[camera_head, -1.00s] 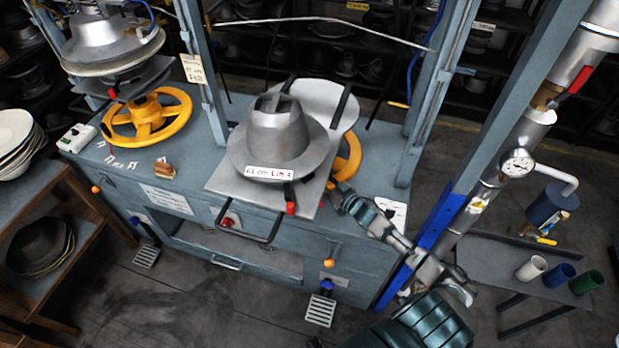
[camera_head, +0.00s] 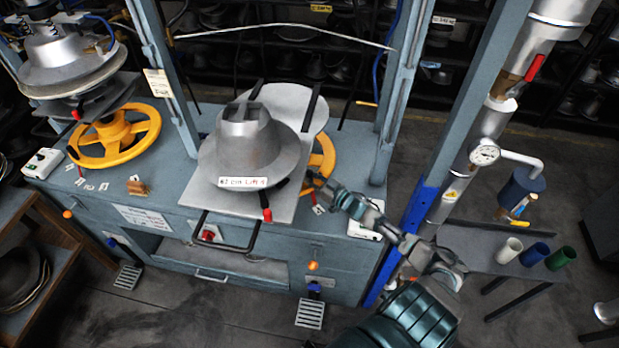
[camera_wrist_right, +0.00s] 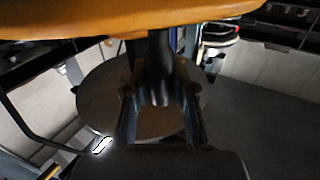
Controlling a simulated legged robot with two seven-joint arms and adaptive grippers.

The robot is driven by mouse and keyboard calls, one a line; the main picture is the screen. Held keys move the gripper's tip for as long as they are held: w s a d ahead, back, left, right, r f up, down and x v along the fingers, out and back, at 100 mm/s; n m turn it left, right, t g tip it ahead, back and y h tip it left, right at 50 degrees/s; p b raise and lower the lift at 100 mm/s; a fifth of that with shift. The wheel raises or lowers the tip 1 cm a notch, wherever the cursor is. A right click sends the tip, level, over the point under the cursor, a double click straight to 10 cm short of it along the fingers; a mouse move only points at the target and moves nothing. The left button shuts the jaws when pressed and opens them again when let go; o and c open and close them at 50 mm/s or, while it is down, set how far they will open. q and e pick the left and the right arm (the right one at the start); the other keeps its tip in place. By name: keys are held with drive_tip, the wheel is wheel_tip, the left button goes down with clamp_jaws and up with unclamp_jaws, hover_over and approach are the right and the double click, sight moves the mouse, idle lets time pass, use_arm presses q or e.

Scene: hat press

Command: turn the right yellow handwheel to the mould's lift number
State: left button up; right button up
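The right yellow handwheel (camera_head: 325,160) sits on the blue-grey bench, largely hidden behind the right mould plate (camera_head: 285,203). The grey hat-shaped mould (camera_head: 245,145) rests on that plate; its white label (camera_head: 243,183) reads roughly "61 cm LIFT" with a small digit that looks like 4. My right gripper (camera_head: 313,182) is at the near edge of the handwheel. In the right wrist view, the yellow rim (camera_wrist_right: 120,18) spans the top, and my right gripper (camera_wrist_right: 160,103) has its fingers apart on either side of a dark post (camera_wrist_right: 161,65). Contact is unclear. My left gripper is out of view.
A second yellow handwheel (camera_head: 118,137) stands at the left under another press. A side table (camera_head: 480,262) holds several cups.

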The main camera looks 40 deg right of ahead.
drive_tip(key=o, duration=0.4)
drive_tip(key=shift+d, duration=0.15)
drive_tip(key=shift+w+d+f, duration=0.2)
drive_tip(key=shift+f, duration=0.05)
wheel_tip(320, 180, up, 9)
drive_tip(key=shift+a+f, duration=0.1)
drive_tip(key=shift+f, duration=0.05)
drive_tip(key=shift+r, duration=0.55)
drive_tip(key=shift+d, duration=0.25)
drive_tip(key=shift+a, duration=0.1)
